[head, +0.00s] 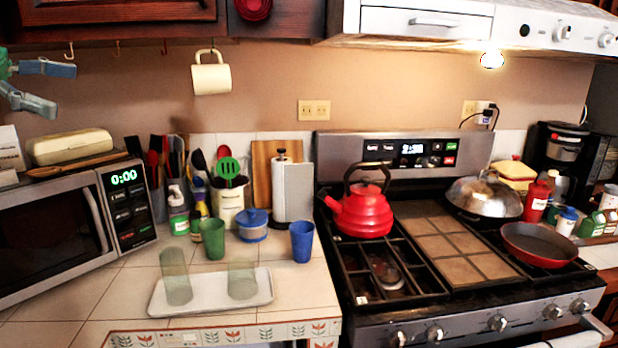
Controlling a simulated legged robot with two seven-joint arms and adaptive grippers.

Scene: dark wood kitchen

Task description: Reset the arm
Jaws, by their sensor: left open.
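My left gripper (62,88) comes in at the upper left edge, high above the microwave. Its two grey-blue fingers are spread apart with nothing between them. It touches nothing that I can see. Most of my left arm is outside the picture. My right gripper and right arm do not show.
A microwave (45,228) stands at the left below my gripper, with a bread box (70,146) on top. A tray (165,308) with two clear glasses lies on the counter. A red kettle (362,212) sits on the stove (410,312).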

